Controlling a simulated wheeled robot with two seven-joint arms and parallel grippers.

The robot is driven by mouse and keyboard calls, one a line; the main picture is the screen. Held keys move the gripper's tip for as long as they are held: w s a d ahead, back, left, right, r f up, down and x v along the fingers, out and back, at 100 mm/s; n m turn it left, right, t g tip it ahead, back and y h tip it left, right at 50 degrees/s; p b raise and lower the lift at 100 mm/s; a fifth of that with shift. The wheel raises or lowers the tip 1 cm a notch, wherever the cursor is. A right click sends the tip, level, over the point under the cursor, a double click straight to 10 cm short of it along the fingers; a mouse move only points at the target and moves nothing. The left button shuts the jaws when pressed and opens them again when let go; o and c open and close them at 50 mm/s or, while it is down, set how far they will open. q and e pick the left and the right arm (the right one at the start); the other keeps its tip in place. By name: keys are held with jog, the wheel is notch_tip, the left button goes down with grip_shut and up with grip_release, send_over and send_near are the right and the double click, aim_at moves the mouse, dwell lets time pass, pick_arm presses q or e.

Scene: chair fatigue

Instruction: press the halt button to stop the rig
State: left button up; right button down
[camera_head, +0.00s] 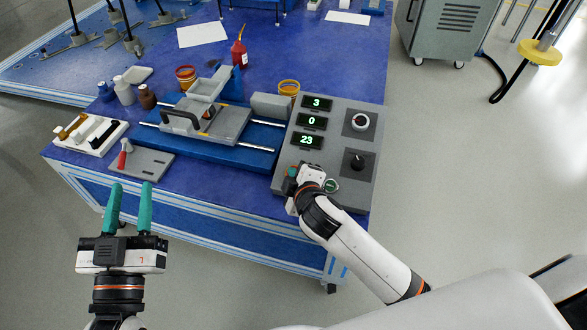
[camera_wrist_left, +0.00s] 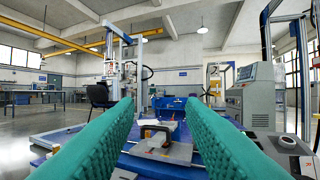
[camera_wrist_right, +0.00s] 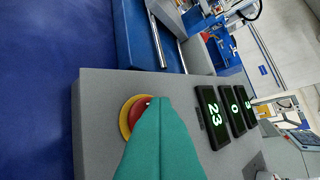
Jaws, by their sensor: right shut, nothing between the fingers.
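The grey control panel (camera_head: 345,113) stands at the right end of the blue table. The halt button (camera_wrist_right: 132,114), red with a yellow ring, is on the panel in the right wrist view, partly hidden behind my right fingers. My right gripper (camera_wrist_right: 160,105) is shut and empty, its teal fingertips over the button; I cannot tell whether they touch it. In the head view my right gripper (camera_head: 290,182) is at the panel's lower left, mostly hiding the button. My left gripper (camera_head: 131,186) is open and empty in front of the table's left part.
Panel displays (camera_head: 311,121) read 3, 0 and 23. A white-ringed knob (camera_head: 360,122), a black knob (camera_head: 357,161) and a green button (camera_head: 331,186) are also on the panel. A grey-and-blue rig (camera_head: 215,122) stands to its left. A tool tray (camera_head: 90,138) lies at the table's left edge.

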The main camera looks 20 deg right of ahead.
pick_arm(q)
jog(key=shift+f, duration=0.1)
pick_arm(e)
jog(key=shift+s+d+f, duration=0.1)
jog(key=shift+d+f, duration=0.05)
jog(key=shift+f, duration=0.2)
